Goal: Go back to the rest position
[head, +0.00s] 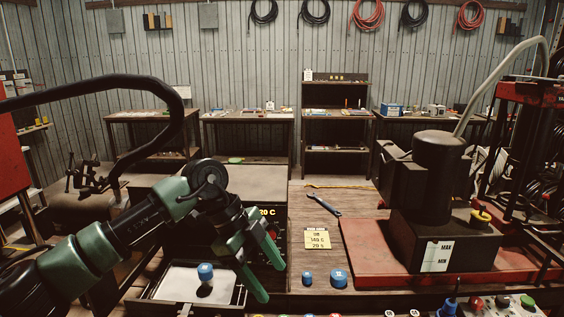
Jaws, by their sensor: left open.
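My left gripper (262,277) comes in from the left on a green and black arm. Its two green fingers are spread apart with nothing between them. They hang beside a shallow metal tray (168,291) and in front of a dark box with a pale top (254,182). A blue-capped piece (205,273) stands in the tray, just left of the fingers and apart from them. My right gripper does not show.
Two blue caps (340,278) sit on the wooden bench, right of the gripper. A wrench (324,204) and a yellow note (317,238) lie behind them. A black machine (434,200) on a red base (366,262) fills the right side. A control panel (505,306) is at bottom right.

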